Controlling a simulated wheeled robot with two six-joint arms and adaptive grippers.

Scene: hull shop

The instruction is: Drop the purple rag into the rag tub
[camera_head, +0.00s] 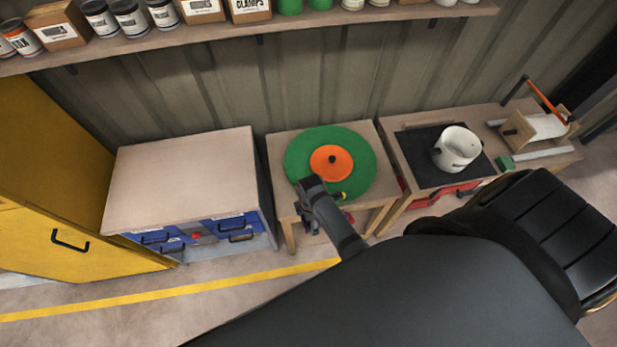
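I cannot make out a purple rag for certain. A small purplish patch shows beside the dark gripper (308,198), too small and too covered to identify. This gripper seems to be my right one; its dark arm comes up from the lower right, over the front of a small wooden table. Whether its fingers are open or shut does not show. My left gripper is not in view. I see nothing that is clearly a rag tub. A white round pot (458,147) stands upright on a black mat (417,152) on the right-hand bench.
A green disc (297,150) with an orange centre (328,163) lies on the small table. Left are a low cabinet (183,180) with blue drawers and a yellow cabinet (70,245). A laden shelf (200,36) runs above. My dark arm hides the lower right.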

